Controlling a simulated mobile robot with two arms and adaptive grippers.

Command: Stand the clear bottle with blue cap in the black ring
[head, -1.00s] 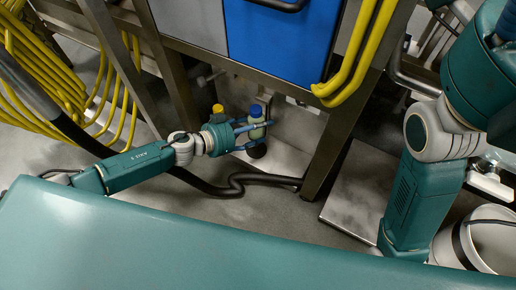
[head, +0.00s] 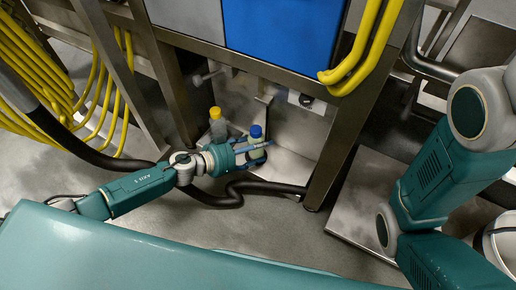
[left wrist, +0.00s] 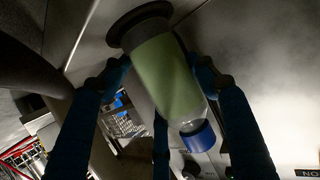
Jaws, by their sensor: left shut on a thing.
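The clear bottle with blue cap (head: 256,133) is held by my left gripper (head: 256,152), low beside the steel machine. In the left wrist view the bottle (left wrist: 165,75) has a pale green label, and its blue cap (left wrist: 198,136) points toward the lower right. The gripper's blue fingers (left wrist: 160,100) are shut around it. The bottle's base end is at the black ring (left wrist: 120,24); I cannot tell whether it is seated inside or just above it. In the head view the ring is hidden by the gripper and bottle. My right gripper is out of view.
A bottle with yellow cap (head: 216,122) stands just left of my gripper. Steel legs (head: 341,125) and a blue panel (head: 278,35) are close by. A black hose (head: 225,199) runs along the floor below, and yellow hoses (head: 30,75) hang at the left.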

